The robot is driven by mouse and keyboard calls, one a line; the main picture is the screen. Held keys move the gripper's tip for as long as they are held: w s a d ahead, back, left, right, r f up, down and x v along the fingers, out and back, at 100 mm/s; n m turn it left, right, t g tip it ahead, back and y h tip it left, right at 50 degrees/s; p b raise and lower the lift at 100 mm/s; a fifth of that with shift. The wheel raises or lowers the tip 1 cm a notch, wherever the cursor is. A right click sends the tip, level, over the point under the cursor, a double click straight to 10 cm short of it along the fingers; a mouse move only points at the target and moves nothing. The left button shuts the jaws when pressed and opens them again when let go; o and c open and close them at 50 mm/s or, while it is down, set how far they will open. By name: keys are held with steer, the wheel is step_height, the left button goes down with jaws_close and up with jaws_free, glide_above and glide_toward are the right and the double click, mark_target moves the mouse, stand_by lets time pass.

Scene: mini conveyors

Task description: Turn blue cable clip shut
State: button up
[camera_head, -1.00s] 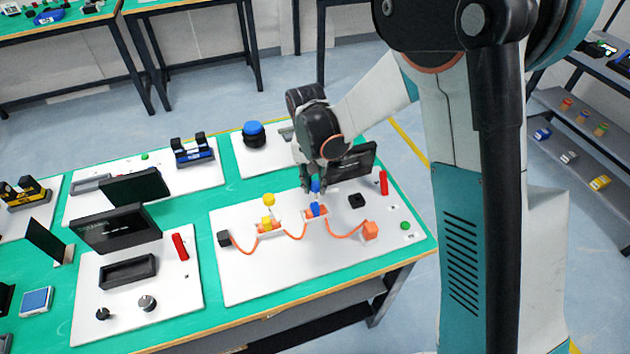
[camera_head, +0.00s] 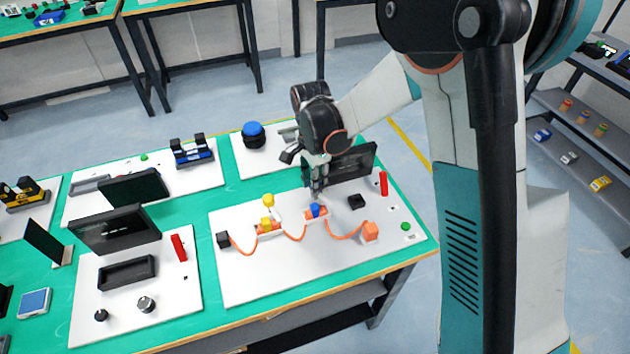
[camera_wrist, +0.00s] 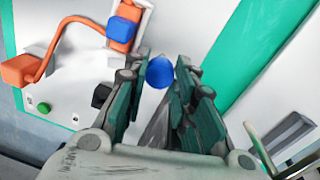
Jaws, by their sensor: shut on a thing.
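The blue cable clip (camera_head: 316,211) sits on a small orange and white base on the white board, with an orange cable running to it. In the wrist view its blue block (camera_wrist: 123,27) is at the top left, beyond my fingers. My gripper (camera_head: 319,194) is just above and behind the clip. In the wrist view my gripper (camera_wrist: 163,85) has its dark green finger pads on either side of a rounded blue knob (camera_wrist: 160,72) and is shut on it. The knob's link to the clip is hard to make out; the head view hides the knob.
A yellow clip (camera_head: 266,223) with a raised yellow knob (camera_head: 268,200) stands left of the blue one. An orange block (camera_head: 370,231), a black block (camera_head: 356,201) and a red piece (camera_head: 383,183) are to the right. A dark panel (camera_head: 353,165) stands close behind my gripper. The board's front is clear.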

steer(key=shift+m, duration=0.6)
steer(key=o, duration=1.1)
steer(key=shift+r, duration=0.15)
steer(key=r, duration=0.7)
steer(key=w+r, duration=0.1)
steer(key=r, duration=0.3)
steer(key=shift+a+r, duration=0.15)
steer(key=shift+r, duration=0.2)
